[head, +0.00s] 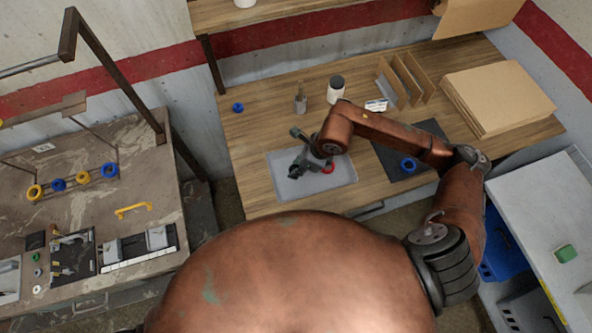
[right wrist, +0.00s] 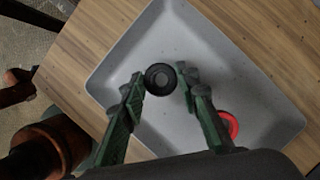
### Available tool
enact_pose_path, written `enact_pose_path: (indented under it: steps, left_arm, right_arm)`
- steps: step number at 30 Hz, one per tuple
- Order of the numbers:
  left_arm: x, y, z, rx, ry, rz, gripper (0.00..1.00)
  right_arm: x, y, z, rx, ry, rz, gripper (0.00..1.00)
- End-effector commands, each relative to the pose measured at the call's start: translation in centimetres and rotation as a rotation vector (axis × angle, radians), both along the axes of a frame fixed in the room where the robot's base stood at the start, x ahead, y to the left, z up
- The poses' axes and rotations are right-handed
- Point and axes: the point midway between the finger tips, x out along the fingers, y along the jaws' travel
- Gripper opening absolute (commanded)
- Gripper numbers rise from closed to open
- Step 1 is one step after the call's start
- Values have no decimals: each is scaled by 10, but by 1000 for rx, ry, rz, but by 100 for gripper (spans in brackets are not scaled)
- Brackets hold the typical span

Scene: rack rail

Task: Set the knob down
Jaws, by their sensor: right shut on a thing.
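A black round knob (right wrist: 161,79) shows between the fingertips of my right gripper (right wrist: 163,84) in the right wrist view. The gripper is shut on it, over the grey tray (right wrist: 130,50). Whether the knob touches the tray floor I cannot tell. In the head view my right gripper (head: 297,170) is over the left-middle part of the tray (head: 340,179); the knob is small and dark there. A red ring-shaped part (right wrist: 228,124) lies in the tray beside the right finger. My left gripper is not in view.
A dark mat (head: 388,160) with a blue ring (head: 408,165) lies right of the tray. A white-bodied jar (head: 336,92), a small metal container (head: 300,104) and upright dividers (head: 405,80) stand behind. Another blue ring (head: 238,107) lies back left. Tray floor around the knob is mostly clear.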

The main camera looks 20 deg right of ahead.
Motion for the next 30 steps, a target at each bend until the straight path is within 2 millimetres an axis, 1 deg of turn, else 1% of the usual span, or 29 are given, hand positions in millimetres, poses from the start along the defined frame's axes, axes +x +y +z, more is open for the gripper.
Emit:
enact_pose_path:
  steps: [2,7,9,15,18,19,26,30]
  left_arm:
    - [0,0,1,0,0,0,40]
    - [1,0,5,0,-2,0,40]
    - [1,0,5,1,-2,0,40]
    - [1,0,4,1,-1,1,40]
    - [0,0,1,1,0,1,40]
    - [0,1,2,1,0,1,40]
    - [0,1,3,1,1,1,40]
    - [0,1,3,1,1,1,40]
  right_arm:
    - [4,2,-9,1,4,-2,5]
    - [3,1,-33,1,3,-2,5]
    - [3,2,-36,1,1,-1,5]
    - [4,2,-36,1,1,0,5]
    - [4,2,-39,1,1,0,5]
    - [3,2,-38,0,2,-1,31]
    - [4,1,-38,1,1,-1,47]
    - [4,1,-38,1,1,-1,47]
